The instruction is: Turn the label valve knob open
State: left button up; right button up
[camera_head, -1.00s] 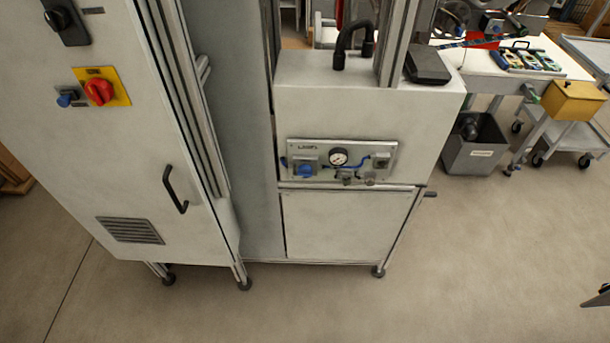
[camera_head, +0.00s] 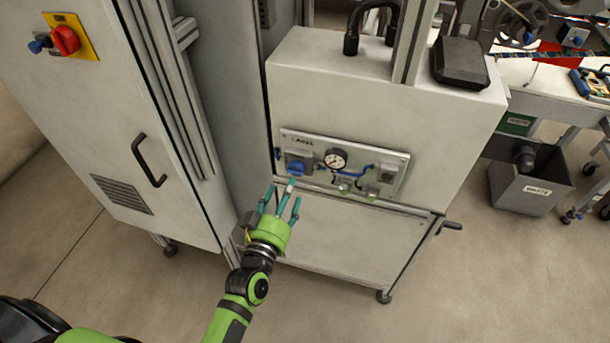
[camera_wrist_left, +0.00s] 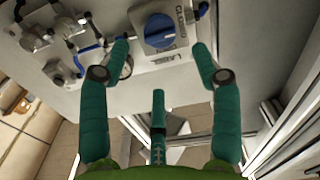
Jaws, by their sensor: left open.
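The label valve knob (camera_head: 298,167) is a blue knob on the left of a grey panel (camera_head: 393,172) marked LABEL, on the front of a pale cabinet. In the left wrist view the blue knob (camera_wrist_left: 160,31) sits on a grey square plate with "CLOSED" lettering beside it. My left gripper (camera_head: 282,190), green with teal fingers, is open and empty, just below and in front of the knob, with its fingers pointing toward it. In the left wrist view the fingers (camera_wrist_left: 160,55) spread on both sides of the knob and appear apart from it. My right gripper is not in view.
A round gauge (camera_head: 335,159), blue tubing and small fittings sit right of the knob. A tall cabinet with a red switch (camera_head: 65,40) and black handle (camera_head: 149,160) stands close on the left. A waste bin (camera_head: 528,185) stands right. Floor in front is free.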

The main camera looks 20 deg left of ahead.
aim_at(294, 173)
pick_arm(q)
jog(key=w, duration=0.6)
jog(key=shift+w+p, duration=0.1)
jog(key=shift+p, duration=0.2)
jog(key=c, duration=1.1)
